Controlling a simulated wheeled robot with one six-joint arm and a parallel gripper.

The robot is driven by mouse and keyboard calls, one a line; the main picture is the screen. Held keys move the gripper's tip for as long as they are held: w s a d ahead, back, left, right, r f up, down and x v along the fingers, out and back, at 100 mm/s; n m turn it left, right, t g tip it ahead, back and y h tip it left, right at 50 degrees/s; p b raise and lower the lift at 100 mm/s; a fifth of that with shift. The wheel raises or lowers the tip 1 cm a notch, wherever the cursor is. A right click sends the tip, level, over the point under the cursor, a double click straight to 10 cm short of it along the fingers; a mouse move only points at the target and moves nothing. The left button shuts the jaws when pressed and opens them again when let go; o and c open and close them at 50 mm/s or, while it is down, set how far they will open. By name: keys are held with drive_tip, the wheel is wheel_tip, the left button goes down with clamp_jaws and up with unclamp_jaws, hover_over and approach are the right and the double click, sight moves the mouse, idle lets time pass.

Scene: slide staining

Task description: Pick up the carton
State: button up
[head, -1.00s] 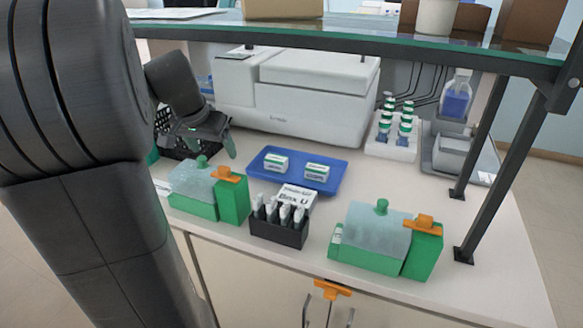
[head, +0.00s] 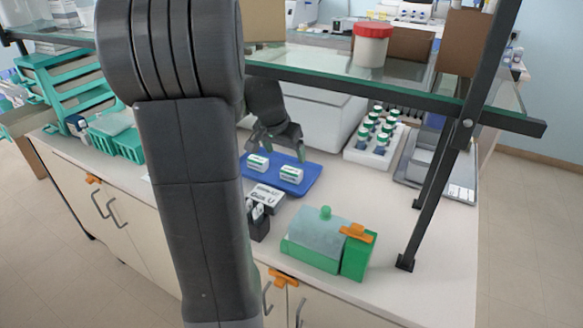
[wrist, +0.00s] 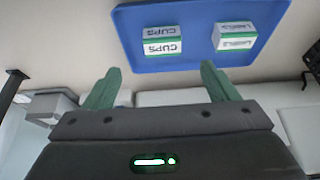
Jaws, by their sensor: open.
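Two small white-and-green cartons sit apart on a blue tray (head: 270,188). In the wrist view, one carton (wrist: 162,41) reads CUPS and the other carton (wrist: 235,37) reads LABELS, both upside down. In the head view, the left carton (head: 258,163) and the right carton (head: 291,174) show too small to read. My gripper (head: 276,150) is open and empty over the back of the tray. Its green fingers show in the wrist view (wrist: 160,78), apart from both cartons.
A green staining box (head: 322,240) and a dark rack of bottles (head: 259,222) stand in front of the tray. A white rack of vials (head: 375,138) is behind right. A glass shelf (head: 420,88) on dark posts overhangs the bench. My arm hides the bench's middle left.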

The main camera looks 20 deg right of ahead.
sight(291, 170)
drive_tip(key=x, duration=0.6)
drive_tip(key=shift+w+p+x, duration=0.15)
drive_tip(key=shift+p+x, duration=0.1)
drive_tip(key=shift+x, duration=1.05)
drive_tip(key=shift+w+p+x, duration=0.2)
drive_tip(key=shift+p+x, duration=0.05)
drive_tip(key=shift+x, duration=1.05)
drive_tip(key=shift+r, duration=0.15)
drive_tip(key=c, duration=1.1)
drive_tip(key=shift+o, duration=0.2)
